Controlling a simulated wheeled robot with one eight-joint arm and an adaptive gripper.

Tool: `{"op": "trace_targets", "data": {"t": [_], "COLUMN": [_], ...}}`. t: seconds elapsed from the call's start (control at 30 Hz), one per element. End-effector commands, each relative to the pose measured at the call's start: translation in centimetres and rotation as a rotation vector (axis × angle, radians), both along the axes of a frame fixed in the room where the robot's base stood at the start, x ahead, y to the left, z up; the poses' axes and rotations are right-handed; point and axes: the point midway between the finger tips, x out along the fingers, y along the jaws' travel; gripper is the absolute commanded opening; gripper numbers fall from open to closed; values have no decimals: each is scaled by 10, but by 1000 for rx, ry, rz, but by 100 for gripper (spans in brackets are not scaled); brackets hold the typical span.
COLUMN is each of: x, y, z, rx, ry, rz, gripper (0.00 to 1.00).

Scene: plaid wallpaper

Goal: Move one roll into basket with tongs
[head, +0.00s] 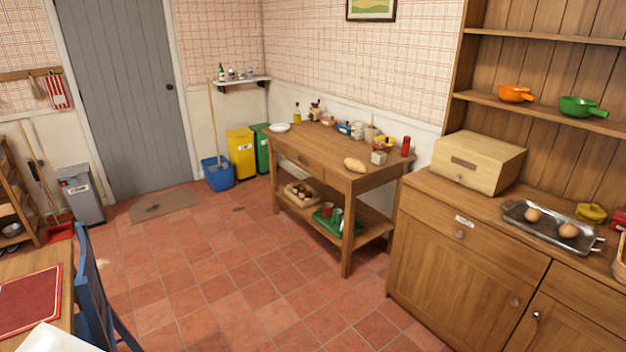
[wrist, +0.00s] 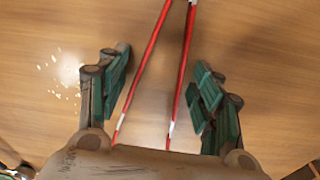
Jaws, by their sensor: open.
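In the wrist view my gripper (wrist: 162,62) is open, its two green-padded fingers well apart over a wooden surface. Red tongs (wrist: 149,52) with pale ends lie between the fingers, their two arms spreading towards my palm; no finger visibly touches them. The tongs' far end is cut off by the top edge. In the head view two brown rolls (head: 534,214) (head: 569,230) lie on a metal tray (head: 516,221) on the sideboard at right. Part of what looks like a basket (head: 620,262) shows at the right edge. My gripper and the tongs do not show there.
A wooden bread box (head: 479,162) stands behind the tray, and a yellow item (head: 591,212) sits beside it. White crumbs (wrist: 62,75) lie left of my gripper. A wooden side table (head: 318,152) with a loaf (head: 354,164) stands further back. The tiled floor (head: 235,275) is open.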

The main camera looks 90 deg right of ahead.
Motion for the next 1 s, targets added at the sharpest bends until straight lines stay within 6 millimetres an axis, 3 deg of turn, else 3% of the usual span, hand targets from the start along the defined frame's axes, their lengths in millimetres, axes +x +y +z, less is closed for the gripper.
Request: {"op": "trace_targets", "data": {"t": [0.07,0.2,0.53,1.0], "x": [0,0,0,0], "y": [0,0,0,0], "z": [0,0,4,68], "rx": [0,0,0,0], "ry": [0,0,0,0], "rz": [0,0,0,0], "gripper": [57,31,31,31]}}
